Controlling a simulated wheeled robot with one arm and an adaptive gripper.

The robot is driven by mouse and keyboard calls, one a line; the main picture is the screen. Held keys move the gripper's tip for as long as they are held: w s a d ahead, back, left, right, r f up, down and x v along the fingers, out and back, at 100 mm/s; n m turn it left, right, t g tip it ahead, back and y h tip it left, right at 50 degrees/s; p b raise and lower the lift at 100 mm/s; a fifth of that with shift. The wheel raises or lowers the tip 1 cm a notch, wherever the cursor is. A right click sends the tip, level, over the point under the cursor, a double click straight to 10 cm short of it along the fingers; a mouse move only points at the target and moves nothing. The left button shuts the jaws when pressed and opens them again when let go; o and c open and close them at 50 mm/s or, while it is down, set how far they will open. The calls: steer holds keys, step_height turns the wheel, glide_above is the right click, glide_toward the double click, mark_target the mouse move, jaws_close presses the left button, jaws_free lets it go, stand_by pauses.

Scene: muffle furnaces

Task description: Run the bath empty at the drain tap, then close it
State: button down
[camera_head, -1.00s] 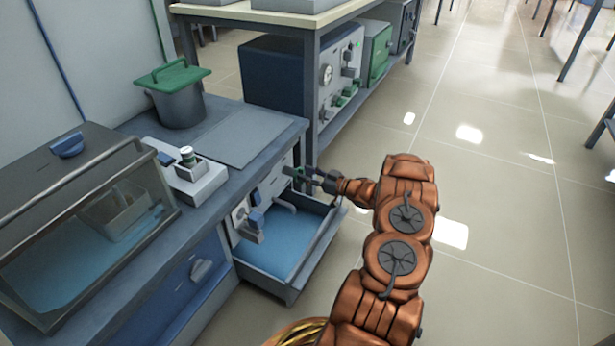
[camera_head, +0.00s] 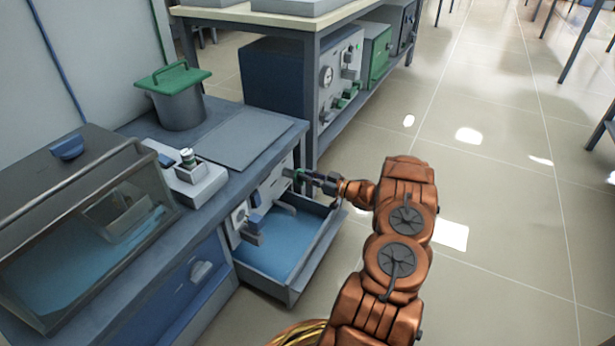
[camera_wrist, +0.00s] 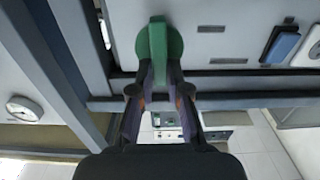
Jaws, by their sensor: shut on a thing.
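My gripper (camera_head: 306,176) reaches in from the right to the pale panel under the bench. In the wrist view its fingers (camera_wrist: 160,76) are shut on a green tap handle (camera_wrist: 158,40), a bar on a round green base. The bar lies upright in that picture. The bath (camera_head: 75,235) stands on the bench at the left, with a clear lid and blue water inside. A pulled-out tray (camera_head: 265,282) with a blue inside sits below the panel. I cannot tell whether water runs from the spout (camera_head: 287,208).
A blue lever (camera_head: 255,197) is on the same panel, left of the tap; it also shows in the wrist view (camera_wrist: 282,45). A grey pot with a green lid (camera_head: 180,98) stands on the bench. A table leg (camera_head: 311,110) rises close behind my gripper.

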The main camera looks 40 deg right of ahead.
steer(key=shift+n, duration=0.3)
steer(key=n+p, duration=0.1)
steer(key=n, duration=0.2)
steer(key=n+p, duration=0.1)
steer(key=n, duration=0.2)
steer(key=a+n+p, duration=0.1)
steer(key=n, duration=0.2)
steer(key=shift+s+a+f+p, duration=0.1)
steer(key=shift+s+f+p, duration=0.1)
steer(key=shift+p, duration=0.2)
steer(key=n+p, duration=0.1)
steer(key=n, duration=0.1)
steer(key=n+p, duration=0.1)
steer(key=n, duration=0.1)
steer(key=shift+a+f+n, duration=0.2)
steer(key=shift+n, duration=0.1)
steer(key=n+p, duration=0.3)
steer(key=shift+f, duration=0.3)
steer(key=shift+f+n+p, duration=0.15)
steer(key=shift+n+p, duration=0.15)
steer(key=shift+n, duration=0.1)
steer(key=c, duration=1.1)
jaws_free()
steer(key=shift+c, duration=0.2)
